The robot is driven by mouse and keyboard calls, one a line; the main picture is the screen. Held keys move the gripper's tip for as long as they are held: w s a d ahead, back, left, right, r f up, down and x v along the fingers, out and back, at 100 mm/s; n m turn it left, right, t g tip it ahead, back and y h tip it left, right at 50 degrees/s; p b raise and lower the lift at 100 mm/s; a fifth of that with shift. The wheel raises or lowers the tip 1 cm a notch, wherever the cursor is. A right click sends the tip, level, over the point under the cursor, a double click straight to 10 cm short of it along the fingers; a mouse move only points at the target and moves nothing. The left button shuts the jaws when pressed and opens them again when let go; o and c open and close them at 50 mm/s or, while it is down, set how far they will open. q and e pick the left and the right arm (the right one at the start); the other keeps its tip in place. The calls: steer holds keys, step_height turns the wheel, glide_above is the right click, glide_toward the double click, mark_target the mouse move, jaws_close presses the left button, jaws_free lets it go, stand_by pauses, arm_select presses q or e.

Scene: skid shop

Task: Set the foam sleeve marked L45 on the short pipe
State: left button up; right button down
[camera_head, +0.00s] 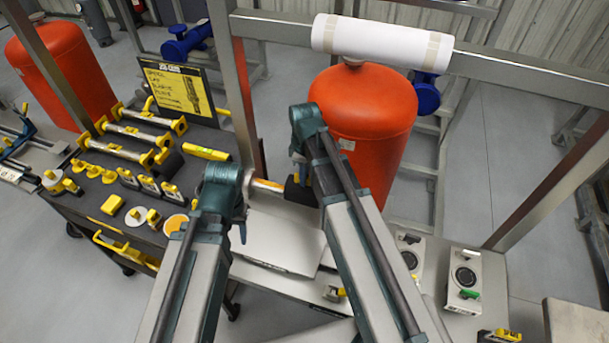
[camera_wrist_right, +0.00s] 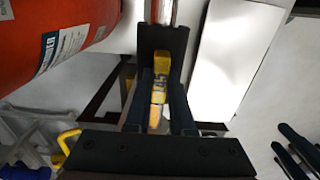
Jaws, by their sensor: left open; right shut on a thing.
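My right gripper (camera_head: 297,172) is near the middle of the head view, in front of the red tank. In the right wrist view its fingers (camera_wrist_right: 161,92) are shut on a dark foam sleeve (camera_wrist_right: 149,42) with a yellow label; "45" is readable on it. The sleeve shows as a dark block (camera_head: 299,192) in the head view. The short pipe (camera_head: 266,185), shiny with an orange band, lies beside the sleeve and meets its dark end in the wrist view (camera_wrist_right: 162,12). I cannot tell whether the sleeve is around it. My left gripper (camera_head: 228,192) is open, left of the pipe; its fingers are mostly hidden.
The red tank (camera_head: 364,105) stands close behind my right gripper. A white-wrapped pipe (camera_head: 380,42) crosses the metal frame above. A dark cart (camera_head: 150,235) with yellow tools and a sign (camera_head: 180,88) is at left. Pale boxes with dials (camera_head: 467,277) stand at lower right.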

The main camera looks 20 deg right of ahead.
steer(key=shift+f+b, duration=0.3)
stand_by(0.4)
steer(key=shift+f+b, duration=0.7)
steer(key=shift+f, duration=0.05)
steer(key=shift+f, duration=0.25)
steer(key=shift+f+b, duration=0.6)
steer(key=shift+b, duration=0.3)
steer(key=shift+f+b, duration=0.3)
stand_by(0.4)
steer(key=c, duration=0.7)
jaws_free()
steer(key=shift+c, duration=0.7)
steer(key=shift+r, duration=0.15)
